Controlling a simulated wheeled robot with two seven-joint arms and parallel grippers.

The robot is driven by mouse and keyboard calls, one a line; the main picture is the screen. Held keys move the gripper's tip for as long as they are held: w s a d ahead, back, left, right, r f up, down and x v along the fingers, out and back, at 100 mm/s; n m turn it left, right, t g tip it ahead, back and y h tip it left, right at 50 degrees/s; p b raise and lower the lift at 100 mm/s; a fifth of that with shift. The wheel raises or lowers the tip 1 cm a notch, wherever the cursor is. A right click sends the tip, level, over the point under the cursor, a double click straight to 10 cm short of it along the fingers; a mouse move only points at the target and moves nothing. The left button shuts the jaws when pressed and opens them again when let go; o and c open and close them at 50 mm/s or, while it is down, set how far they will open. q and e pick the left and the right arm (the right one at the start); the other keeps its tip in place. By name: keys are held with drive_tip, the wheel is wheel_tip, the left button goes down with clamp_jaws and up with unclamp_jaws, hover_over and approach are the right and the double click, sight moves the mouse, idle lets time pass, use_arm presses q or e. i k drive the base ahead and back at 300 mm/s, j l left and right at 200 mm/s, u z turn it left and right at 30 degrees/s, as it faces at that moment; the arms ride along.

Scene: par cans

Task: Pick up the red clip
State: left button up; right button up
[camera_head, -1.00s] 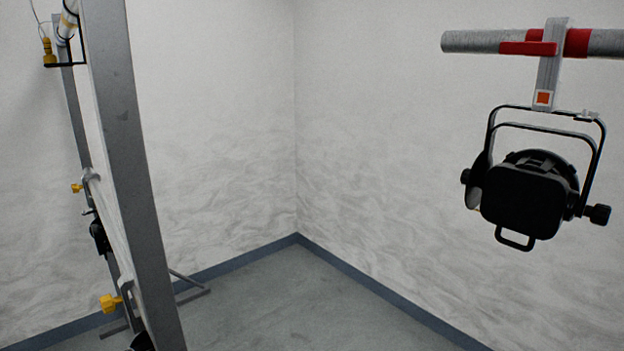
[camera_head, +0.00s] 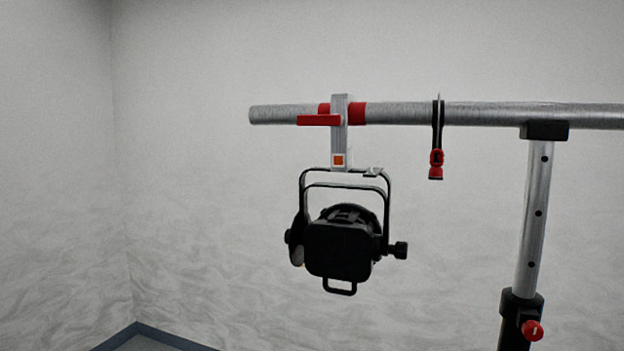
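A small red clip (camera_head: 436,163) hangs at the lower end of a black strap or cord looped over the horizontal metal pipe (camera_head: 480,115), right of centre in the head view. A black par can (camera_head: 341,245) hangs from the same pipe to its left, held by a grey clamp (camera_head: 339,135) with a red lever (camera_head: 318,120) and red bands on the pipe beside it. The clip hangs clear of the par can. Neither of my grippers shows.
An upright metal stand (camera_head: 534,210) with a black collar and a red knob (camera_head: 532,330) carries the pipe on the right. Pale walls stand behind, with a blue-grey skirting (camera_head: 150,333) at lower left. Open air surrounds the hanging clip below the pipe.

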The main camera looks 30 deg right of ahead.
sight(441, 157)
drive_tip(key=z, duration=1.5)
drive_tip(key=i+l+u, duration=0.1)
drive_tip(key=l+u, duration=0.2)
drive_tip(key=l, duration=0.2)
